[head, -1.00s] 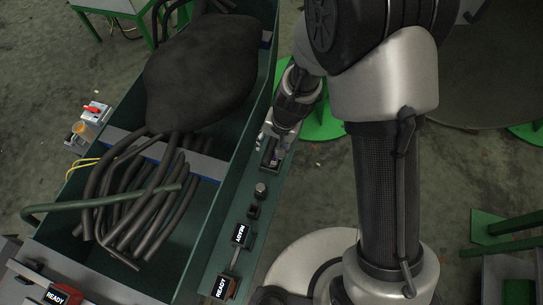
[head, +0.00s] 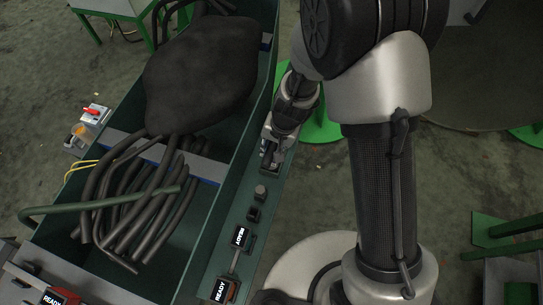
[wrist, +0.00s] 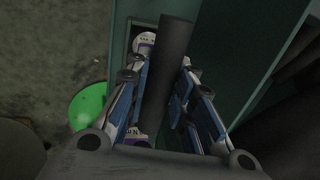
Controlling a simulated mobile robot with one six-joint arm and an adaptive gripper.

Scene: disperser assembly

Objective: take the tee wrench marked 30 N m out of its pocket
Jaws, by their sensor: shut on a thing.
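In the wrist view my gripper (wrist: 163,74) has its two blue-sided fingers on either side of a dark grey bar (wrist: 173,42), shut on it. The bar looks like the handle of a tee wrench. A round white label (wrist: 145,42) shows beyond the left finger, and part of another label (wrist: 136,138) shows nearer the palm. I cannot read a number on either. In the head view my gripper (head: 270,155) is at the far part of the narrow green ledge. The wrench there is mostly hidden by the fingers, and its pocket cannot be made out.
Floor lies right of the ledge.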

